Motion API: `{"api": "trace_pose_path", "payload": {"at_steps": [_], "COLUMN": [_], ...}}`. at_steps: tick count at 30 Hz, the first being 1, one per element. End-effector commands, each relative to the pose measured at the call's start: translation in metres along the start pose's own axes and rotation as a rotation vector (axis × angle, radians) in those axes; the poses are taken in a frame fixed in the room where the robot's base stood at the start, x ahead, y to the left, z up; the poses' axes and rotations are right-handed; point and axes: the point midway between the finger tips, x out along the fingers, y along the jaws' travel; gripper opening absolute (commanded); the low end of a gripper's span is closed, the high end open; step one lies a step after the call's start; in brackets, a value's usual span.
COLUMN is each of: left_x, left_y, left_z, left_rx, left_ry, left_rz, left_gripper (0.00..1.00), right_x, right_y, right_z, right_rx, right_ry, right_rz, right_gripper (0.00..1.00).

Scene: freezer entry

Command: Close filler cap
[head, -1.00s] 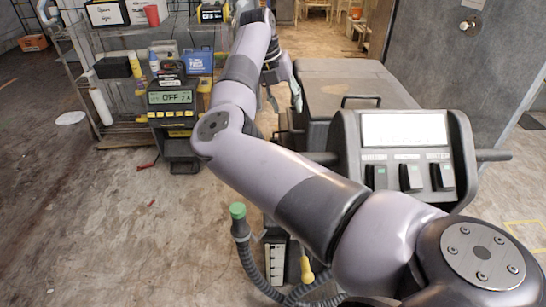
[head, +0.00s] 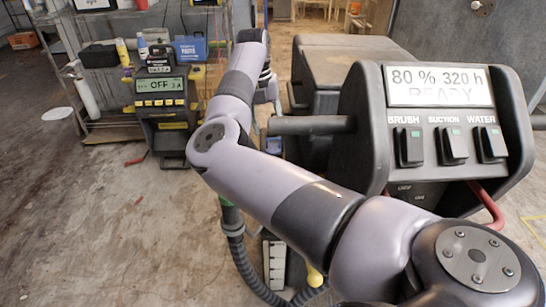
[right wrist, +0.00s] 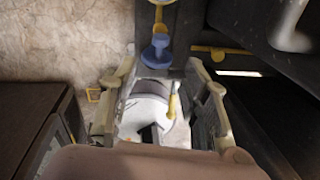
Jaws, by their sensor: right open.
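A blue cap-like part (right wrist: 157,57) shows in the right wrist view, just beyond my right gripper (right wrist: 160,103), with a thin yellow piece above it. I take it for the filler cap; I cannot tell if it is seated. A pale rounded part (right wrist: 146,110) lies beyond and between the fingers. The fingers are spread apart with nothing gripped. In the head view my right arm reaches across to the left side of the grey floor machine (head: 352,150), and its gripper (head: 268,92) is mostly hidden behind the arm. My left gripper is not in view.
The machine's panel (head: 440,86) reads "80 % 320 h READY", with three switches below. A handle bar (head: 308,125) sticks out left. A ribbed hose (head: 240,250) stands below my arm. A loaded shelf (head: 110,135) and a charger (head: 163,100) stand left. Open floor lies front left.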

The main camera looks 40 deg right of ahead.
Motion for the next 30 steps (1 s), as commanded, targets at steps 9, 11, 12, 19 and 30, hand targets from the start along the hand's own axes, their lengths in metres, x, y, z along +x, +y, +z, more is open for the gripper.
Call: {"api": "trace_pose_path", "payload": {"at_steps": [9,11,12,19,30], "left_x": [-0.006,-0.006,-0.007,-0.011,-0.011], "left_y": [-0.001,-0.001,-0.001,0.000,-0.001], "left_z": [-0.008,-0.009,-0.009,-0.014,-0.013], "left_rx": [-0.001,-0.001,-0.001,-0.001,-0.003], "left_ry": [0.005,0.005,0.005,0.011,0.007], "left_rz": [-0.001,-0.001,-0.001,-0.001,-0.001], "left_gripper": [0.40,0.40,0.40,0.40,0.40], "right_x": [0.071,0.082,0.088,0.110,0.113], "right_y": [-0.001,-0.001,-0.001,-0.001,-0.001], "right_z": [0.000,0.000,0.000,0.001,0.001], "right_rx": [0.000,0.000,0.000,0.001,0.001], "right_ry": [0.001,0.001,0.000,-0.001,-0.001], "right_rz": [-0.003,-0.003,-0.003,-0.002,-0.001], "right_gripper": [0.42,0.42,0.42,0.42,0.40]}}
